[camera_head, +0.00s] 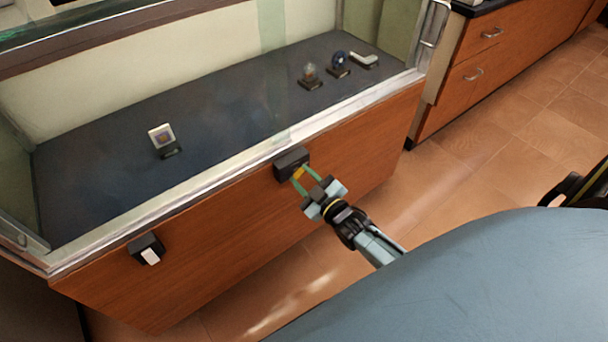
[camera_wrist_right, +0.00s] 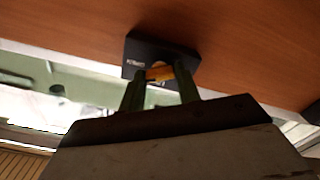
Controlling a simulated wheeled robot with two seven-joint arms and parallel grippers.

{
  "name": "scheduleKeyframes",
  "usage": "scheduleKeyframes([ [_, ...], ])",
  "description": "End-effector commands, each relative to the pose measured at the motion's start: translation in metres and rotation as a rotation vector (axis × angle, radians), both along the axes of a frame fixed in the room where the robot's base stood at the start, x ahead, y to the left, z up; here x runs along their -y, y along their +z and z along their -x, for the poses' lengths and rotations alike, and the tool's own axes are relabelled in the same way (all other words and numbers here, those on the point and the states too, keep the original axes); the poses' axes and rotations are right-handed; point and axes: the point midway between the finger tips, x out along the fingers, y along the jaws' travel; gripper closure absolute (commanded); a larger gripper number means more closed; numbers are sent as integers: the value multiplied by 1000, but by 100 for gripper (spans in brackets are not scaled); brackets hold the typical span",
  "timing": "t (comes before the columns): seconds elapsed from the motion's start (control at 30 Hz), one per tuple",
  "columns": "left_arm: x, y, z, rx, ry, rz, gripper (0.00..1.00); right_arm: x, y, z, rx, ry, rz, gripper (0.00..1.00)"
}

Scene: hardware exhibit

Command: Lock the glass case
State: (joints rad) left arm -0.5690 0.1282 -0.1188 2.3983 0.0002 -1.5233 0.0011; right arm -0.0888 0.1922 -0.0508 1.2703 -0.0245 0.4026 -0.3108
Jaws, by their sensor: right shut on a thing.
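The glass case (camera_head: 215,205) has a wooden front panel below its glass and a dark display floor inside. A black lock box (camera_head: 291,161) is fixed to the panel just under the metal rim, right of centre. My right gripper (camera_head: 303,175) is shut on a small yellow-orange key (camera_head: 298,173) at the lock box. In the right wrist view, the key (camera_wrist_right: 159,73) sits between the green fingers against the face of the lock box (camera_wrist_right: 150,54). I cannot tell how deep it is in the keyhole. My left gripper is not in view.
A second black box with a white tab (camera_head: 148,252) is on the panel at the left. Several small exhibits stand in the case, among them a framed piece (camera_head: 163,138). Wooden drawers (camera_head: 483,70) stand at the upper right. The tiled floor (camera_head: 500,150) between is clear.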

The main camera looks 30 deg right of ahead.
Motion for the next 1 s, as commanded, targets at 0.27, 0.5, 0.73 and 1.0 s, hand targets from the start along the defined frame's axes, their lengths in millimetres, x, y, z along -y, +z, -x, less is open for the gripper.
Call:
scheduleKeyframes([
  [0.27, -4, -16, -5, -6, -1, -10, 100, 0, 0, 0, 18, -1, 263, 90],
  [0.5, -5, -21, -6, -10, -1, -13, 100, 0, -1, 1, 36, 0, 492, 90],
  [0.73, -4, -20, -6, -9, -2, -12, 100, 0, -2, 1, 53, 0, 703, 90],
  [1.0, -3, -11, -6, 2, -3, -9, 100, 0, -2, 1, 70, 1, 903, 90],
])
